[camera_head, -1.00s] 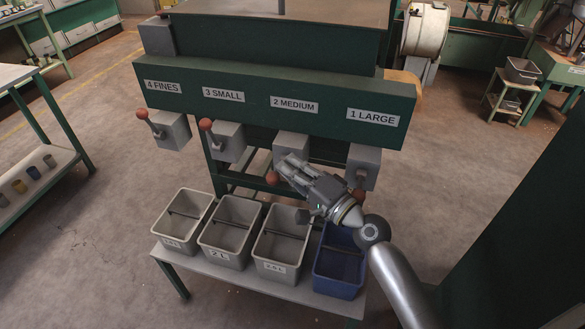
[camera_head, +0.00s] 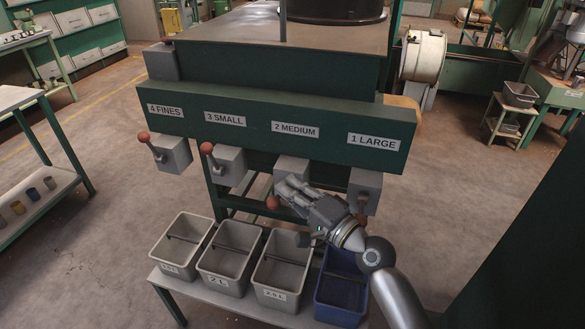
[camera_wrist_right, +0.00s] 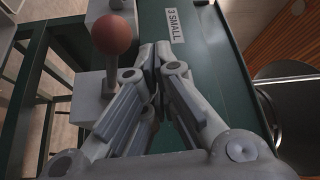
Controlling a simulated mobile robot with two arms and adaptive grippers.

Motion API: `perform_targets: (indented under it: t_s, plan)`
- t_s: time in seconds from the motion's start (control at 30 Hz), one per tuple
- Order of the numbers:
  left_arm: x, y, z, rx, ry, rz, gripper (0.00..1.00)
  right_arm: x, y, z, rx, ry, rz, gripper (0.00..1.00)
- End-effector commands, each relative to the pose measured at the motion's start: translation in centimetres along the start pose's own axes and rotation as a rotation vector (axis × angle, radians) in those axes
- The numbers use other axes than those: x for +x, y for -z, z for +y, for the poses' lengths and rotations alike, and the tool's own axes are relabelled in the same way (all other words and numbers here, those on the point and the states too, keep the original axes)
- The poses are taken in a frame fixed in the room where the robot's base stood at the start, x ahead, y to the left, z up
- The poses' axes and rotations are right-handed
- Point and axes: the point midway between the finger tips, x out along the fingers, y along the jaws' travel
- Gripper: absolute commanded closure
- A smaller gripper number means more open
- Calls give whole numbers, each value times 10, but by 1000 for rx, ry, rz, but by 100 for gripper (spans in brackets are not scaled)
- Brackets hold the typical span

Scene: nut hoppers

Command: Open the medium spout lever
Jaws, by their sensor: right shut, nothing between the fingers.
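The medium spout (camera_head: 291,169) is a grey box under the "2 MEDIUM" label (camera_head: 295,129). Its lever has a red ball knob (camera_head: 273,202), low at the box's left; my gripper hides part of the lever. In the right wrist view the knob (camera_wrist_right: 112,34) stands on a short grey stem, left of the fingertips and apart from them. My right gripper (camera_head: 284,186) is in front of the medium spout, its fingers pointing up and left beside the knob. Its fingers (camera_wrist_right: 155,55) are together and empty. My left gripper is not in view.
The small (camera_head: 229,166) and fines (camera_head: 172,155) spouts stand to the left, with raised red-knobbed levers. The large spout (camera_head: 365,187) is at the right, partly behind my arm. Grey bins (camera_head: 229,258) and a blue bin (camera_head: 340,290) stand on a bench below.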

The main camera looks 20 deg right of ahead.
Motion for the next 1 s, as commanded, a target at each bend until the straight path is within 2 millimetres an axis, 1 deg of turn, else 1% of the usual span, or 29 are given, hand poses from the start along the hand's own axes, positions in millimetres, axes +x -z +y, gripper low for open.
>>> perform_targets:
  t_s: [0.1,0.17,0.2,0.3,0.43,0.6,1.0]
  plan:
    - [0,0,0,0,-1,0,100,2,5,-24,-4,8,5,100]
    - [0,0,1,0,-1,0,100,3,7,-35,-2,6,6,100]
    - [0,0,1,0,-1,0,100,4,9,-44,-3,8,6,100]
    - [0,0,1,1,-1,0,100,5,12,-61,-2,7,8,100]
    - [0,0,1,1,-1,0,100,7,15,-75,-3,4,6,100]
    - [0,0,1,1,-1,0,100,7,16,-80,-1,1,7,100]
    - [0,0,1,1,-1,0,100,7,16,-79,-4,-2,6,100]
